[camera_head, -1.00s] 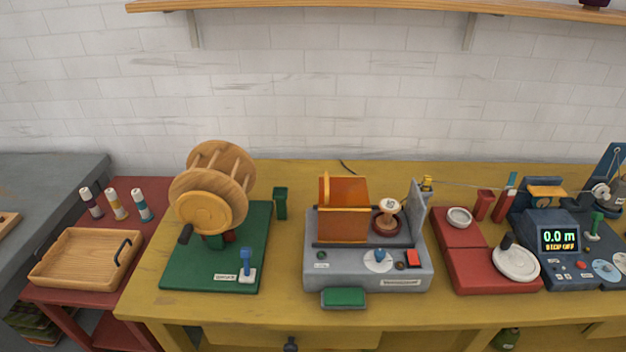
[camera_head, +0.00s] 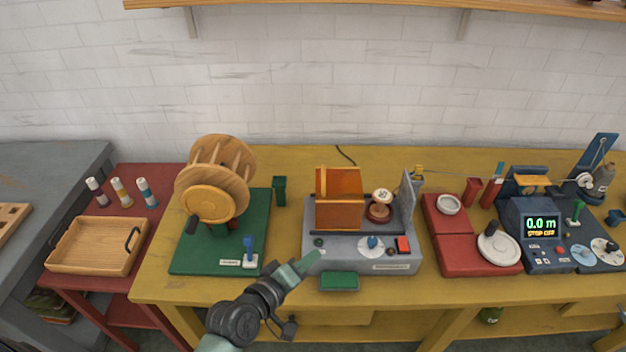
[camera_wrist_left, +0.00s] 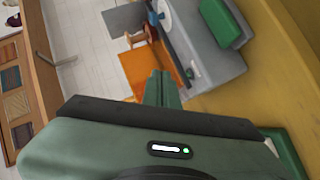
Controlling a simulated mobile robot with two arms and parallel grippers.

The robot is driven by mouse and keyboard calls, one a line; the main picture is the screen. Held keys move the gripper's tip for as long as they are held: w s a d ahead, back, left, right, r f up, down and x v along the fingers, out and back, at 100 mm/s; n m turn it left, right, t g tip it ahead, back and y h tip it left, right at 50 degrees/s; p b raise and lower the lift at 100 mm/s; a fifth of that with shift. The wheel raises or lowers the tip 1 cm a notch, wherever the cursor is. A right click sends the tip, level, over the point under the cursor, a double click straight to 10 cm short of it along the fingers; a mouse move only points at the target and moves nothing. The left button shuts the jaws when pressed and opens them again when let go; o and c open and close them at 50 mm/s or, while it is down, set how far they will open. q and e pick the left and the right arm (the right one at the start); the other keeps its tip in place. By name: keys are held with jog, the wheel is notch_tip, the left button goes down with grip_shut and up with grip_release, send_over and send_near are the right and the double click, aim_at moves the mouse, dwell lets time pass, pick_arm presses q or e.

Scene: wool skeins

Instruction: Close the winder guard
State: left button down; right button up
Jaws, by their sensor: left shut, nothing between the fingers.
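The winder (camera_head: 345,247) is a grey box machine at the middle of the yellow table. Its orange guard (camera_head: 339,198) stands upright at the left of the spool (camera_head: 380,205), which is uncovered. My left gripper (camera_head: 311,259) is shut and empty, just in front of the winder's left front corner, below the guard. In the left wrist view the green fingers (camera_wrist_left: 161,88) point toward the orange guard (camera_wrist_left: 150,70), with the grey winder body (camera_wrist_left: 203,45) to the right. I cannot tell whether the fingers touch the winder. My right gripper is not in view.
A wooden reel (camera_head: 215,180) on a green base (camera_head: 185,258) stands left of the winder. Red scales (camera_head: 478,256) and a blue counter (camera_head: 540,250) stand to the right. A green pad (camera_head: 339,281) lies at the winder's front. A wall shelf (camera_head: 400,6) runs above.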

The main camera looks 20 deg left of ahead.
aim_at(338, 194)
pick_arm(q)
jog(key=w+a+r+n+t+y, duration=0.55)
jog(key=w+a+n, duration=0.25)
jog(key=n, duration=0.4)
jog(key=w+d+p, duration=0.3)
jog(key=w, duration=0.7)
jog(key=shift+d+r+p, duration=0.2)
jog(key=shift+d+p, duration=0.05)
jog(key=shift+p, duration=0.05)
